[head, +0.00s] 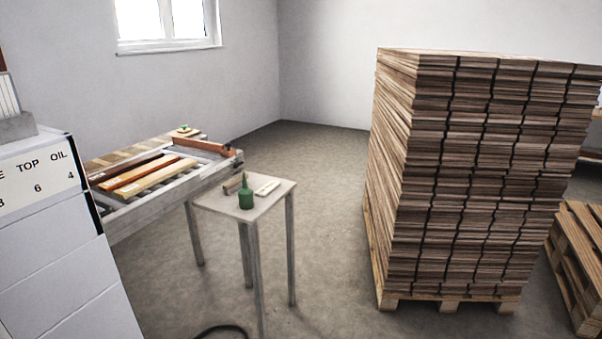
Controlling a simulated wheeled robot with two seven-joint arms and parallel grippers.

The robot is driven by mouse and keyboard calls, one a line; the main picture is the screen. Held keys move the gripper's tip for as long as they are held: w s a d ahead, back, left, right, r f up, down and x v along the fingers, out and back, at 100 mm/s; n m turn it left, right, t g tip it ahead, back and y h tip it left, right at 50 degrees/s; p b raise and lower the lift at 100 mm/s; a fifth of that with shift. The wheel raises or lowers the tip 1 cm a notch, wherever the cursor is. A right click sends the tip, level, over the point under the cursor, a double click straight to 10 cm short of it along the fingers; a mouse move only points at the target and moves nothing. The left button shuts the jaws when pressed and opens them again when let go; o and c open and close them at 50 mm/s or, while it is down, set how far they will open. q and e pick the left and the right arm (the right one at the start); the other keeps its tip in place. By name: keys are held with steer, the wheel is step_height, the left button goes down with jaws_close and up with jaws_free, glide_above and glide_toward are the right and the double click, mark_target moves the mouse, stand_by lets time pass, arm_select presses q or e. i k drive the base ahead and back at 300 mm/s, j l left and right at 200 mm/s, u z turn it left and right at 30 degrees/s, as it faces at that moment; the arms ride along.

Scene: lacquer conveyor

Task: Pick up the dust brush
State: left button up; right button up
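A small wooden side table (220,203) stands left of the middle. On it are a green bottle (245,198), a grey-brown block-like thing (233,184) behind it, and a pale flat thing (267,188) to the right. One of these last two may be the dust brush; they are too small to tell which. Neither of my grippers is in view.
A conveyor (150,204) with several boards adjoins the table on the left. A white cabinet (65,275) fills the lower left. A tall stack of boards (480,180) on a pallet stands right. A dark hose (222,329) lies below. Floor between table and stack is clear.

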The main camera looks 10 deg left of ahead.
mark_target(230, 187)
steer(key=i+u, duration=0.35)
steer(key=i+l+u, duration=0.55)
steer(key=i+u, duration=0.15)
steer(key=i, duration=0.1)
